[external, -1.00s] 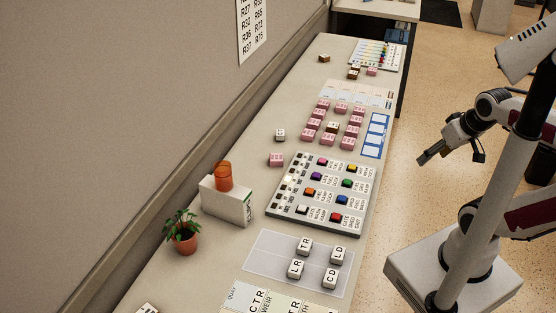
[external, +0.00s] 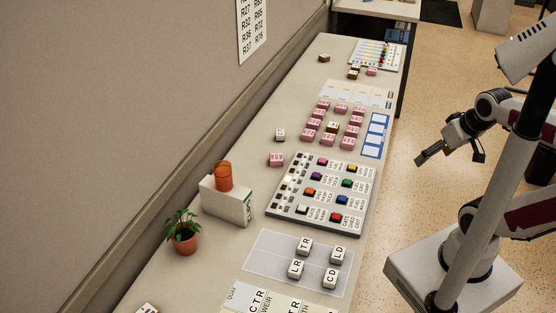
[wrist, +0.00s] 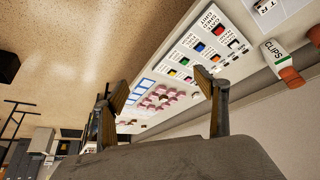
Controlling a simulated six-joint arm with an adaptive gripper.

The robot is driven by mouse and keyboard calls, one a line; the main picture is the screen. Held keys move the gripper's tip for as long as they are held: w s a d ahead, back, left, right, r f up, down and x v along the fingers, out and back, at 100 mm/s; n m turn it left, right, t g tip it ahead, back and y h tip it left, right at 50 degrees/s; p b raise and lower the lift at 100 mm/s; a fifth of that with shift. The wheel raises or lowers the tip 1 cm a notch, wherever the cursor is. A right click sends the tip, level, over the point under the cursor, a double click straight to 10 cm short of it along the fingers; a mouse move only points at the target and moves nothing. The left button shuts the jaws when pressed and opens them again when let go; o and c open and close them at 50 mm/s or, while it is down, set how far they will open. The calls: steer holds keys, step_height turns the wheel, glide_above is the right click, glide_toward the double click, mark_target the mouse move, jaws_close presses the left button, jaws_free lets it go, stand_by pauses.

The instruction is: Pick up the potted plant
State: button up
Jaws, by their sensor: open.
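The potted plant (external: 182,232) is a small green-leaved plant in a terracotta pot. It stands upright on the long desk, at the lower left in the external view, near the wall. In the wrist view, part of an orange-brown shape at the right edge (wrist: 315,36) looks like its pot, cut off by the frame. My gripper (external: 424,158) is open and empty, beyond the desk's right edge and far from the plant. In the wrist view its two fingers stand apart with nothing between them.
A white clips box (external: 227,201) with an orange container (external: 223,176) on top stands just behind the plant. A panel of coloured buttons (external: 323,194), lettered blocks (external: 305,245) and several pink blocks (external: 332,126) lie on the desk. The wall runs along its left side.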

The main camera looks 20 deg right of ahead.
steer(key=w+a+r+n+y, duration=0.2)
steer(key=w+a+r+n, duration=0.25)
steer(key=w+a, duration=0.9)
steer(key=n+g+y, duration=0.2)
steer(key=n+y, duration=0.1)
steer(key=n, duration=0.4)
glide_above(187, 234)
steer(key=s+d, duration=0.2)
steer(key=d, duration=0.1)
step_height(187, 234, down, 24)
steer(key=shift+w+f, duration=0.15)
steer(key=shift+a+f, duration=0.15)
steer(key=shift+x, duration=1.15)
